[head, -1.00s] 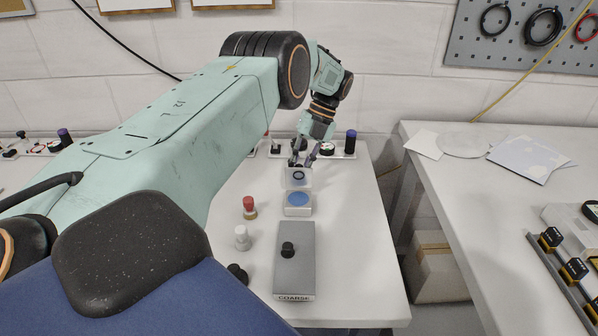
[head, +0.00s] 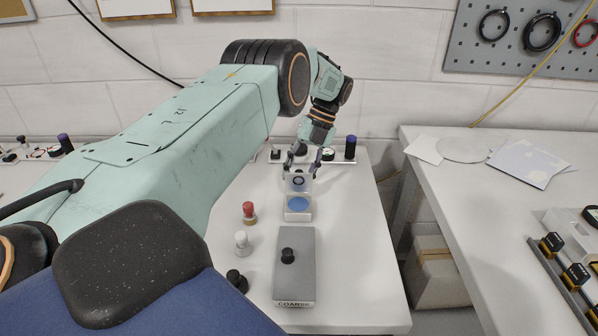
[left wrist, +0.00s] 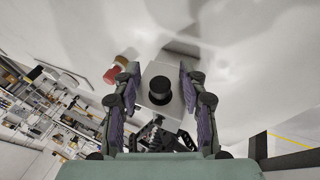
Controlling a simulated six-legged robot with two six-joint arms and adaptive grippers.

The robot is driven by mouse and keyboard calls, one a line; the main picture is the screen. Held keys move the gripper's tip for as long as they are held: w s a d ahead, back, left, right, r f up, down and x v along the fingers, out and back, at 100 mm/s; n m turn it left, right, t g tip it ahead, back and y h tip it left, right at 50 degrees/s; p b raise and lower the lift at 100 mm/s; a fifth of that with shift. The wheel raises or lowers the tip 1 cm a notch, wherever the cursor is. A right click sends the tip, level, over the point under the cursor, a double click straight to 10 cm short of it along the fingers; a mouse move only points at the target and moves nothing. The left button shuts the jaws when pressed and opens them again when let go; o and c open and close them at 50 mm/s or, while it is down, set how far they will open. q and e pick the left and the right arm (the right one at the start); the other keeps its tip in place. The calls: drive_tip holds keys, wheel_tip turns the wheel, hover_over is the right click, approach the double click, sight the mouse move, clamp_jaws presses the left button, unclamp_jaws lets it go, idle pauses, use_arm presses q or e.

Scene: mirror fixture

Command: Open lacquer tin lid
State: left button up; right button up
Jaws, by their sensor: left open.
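A small pale square piece with a dark ring (head: 298,184) is at the far middle of the white bench, just below my left gripper. Directly in front of it is a low white box with a round blue face (head: 298,203). I cannot tell for sure which of these is the lacquer tin or its lid. My left gripper (head: 304,161) is open, its fingers spread above the ringed piece. In the left wrist view, a pale grey square block with a black knob (left wrist: 160,89) shows between the open fingers (left wrist: 157,82). My right gripper is not in view.
A grey slab with a black knob, marked COARSE (head: 294,270), lies in front. A red-topped (head: 249,210) and a white (head: 242,242) piece stand left of it. Black cylinders (head: 350,147) stand on a rack behind. The bench's right side is mostly clear.

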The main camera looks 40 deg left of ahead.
sight(299, 170)
use_arm(q)
wheel_tip(299, 170, up, 10)
idle(0.5)
drive_tip(key=shift+r, duration=0.1)
idle(0.4)
